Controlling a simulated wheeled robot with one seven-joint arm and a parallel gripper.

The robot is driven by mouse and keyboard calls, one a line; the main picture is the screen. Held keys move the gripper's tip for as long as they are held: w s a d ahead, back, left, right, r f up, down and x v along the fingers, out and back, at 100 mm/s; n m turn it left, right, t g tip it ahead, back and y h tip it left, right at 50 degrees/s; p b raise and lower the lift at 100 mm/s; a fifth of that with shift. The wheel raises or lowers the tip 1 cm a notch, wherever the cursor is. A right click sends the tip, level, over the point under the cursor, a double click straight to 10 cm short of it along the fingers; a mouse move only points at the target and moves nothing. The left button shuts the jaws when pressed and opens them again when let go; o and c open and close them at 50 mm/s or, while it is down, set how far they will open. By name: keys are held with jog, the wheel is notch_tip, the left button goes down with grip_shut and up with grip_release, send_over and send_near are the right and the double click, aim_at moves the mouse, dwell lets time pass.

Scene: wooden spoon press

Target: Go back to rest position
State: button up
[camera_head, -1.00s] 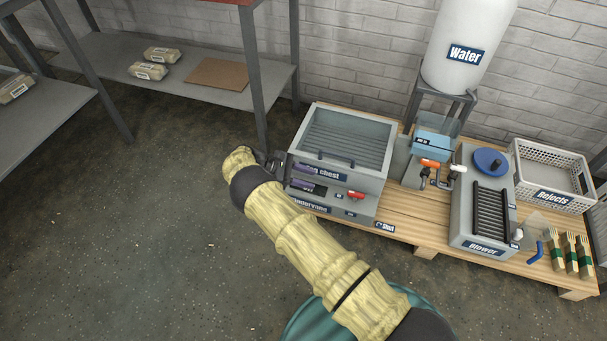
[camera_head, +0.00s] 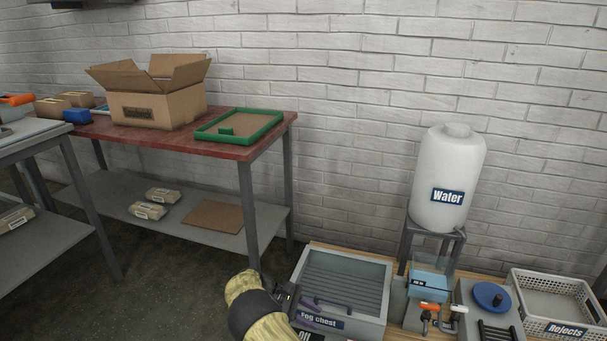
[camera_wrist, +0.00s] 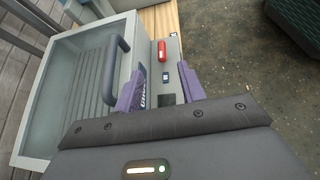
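My gripper (camera_head: 312,311) is beside the left front of the grey fog chest (camera_head: 318,322), low in the head view. In the wrist view its two purple fingers (camera_wrist: 161,88) stand apart with nothing between them. They are in front of the chest's front panel, which carries a red switch (camera_wrist: 162,50). The chest's clear lid (camera_wrist: 82,75) with its dark handle (camera_wrist: 115,62) is down. I cannot tell whether a finger touches the chest.
A white water tank (camera_head: 449,170) stands on a frame behind the bench. A white rejects basket (camera_head: 545,312) is at right. A red-topped table (camera_head: 200,143) holds a cardboard box (camera_head: 157,108) and a green tray (camera_head: 240,126). Open floor (camera_head: 150,300) lies left of my arm.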

jog(key=s+d+r+m+y+p, duration=0.3)
jog(key=d+r+m+y, duration=0.15)
jog(key=r, duration=0.45)
jog(key=s+d+r+m+y+p, duration=0.3)
jog(key=d+r, duration=0.2)
jog(key=r, duration=0.4)
jog(key=s+d+r+m+t+y+p, duration=0.2)
jog(key=s+r+m+p, duration=0.2)
jog(key=s+r, duration=0.5)
jog(key=s+d+r+m+t+y+p, duration=0.2)
jog(key=s+r+m+t+p, duration=0.15)
jog(key=s+r, duration=0.5)
notch_tip(320, 180, up, 37)
jog(key=p, duration=3.7)
jog(key=shift+g, duration=0.45)
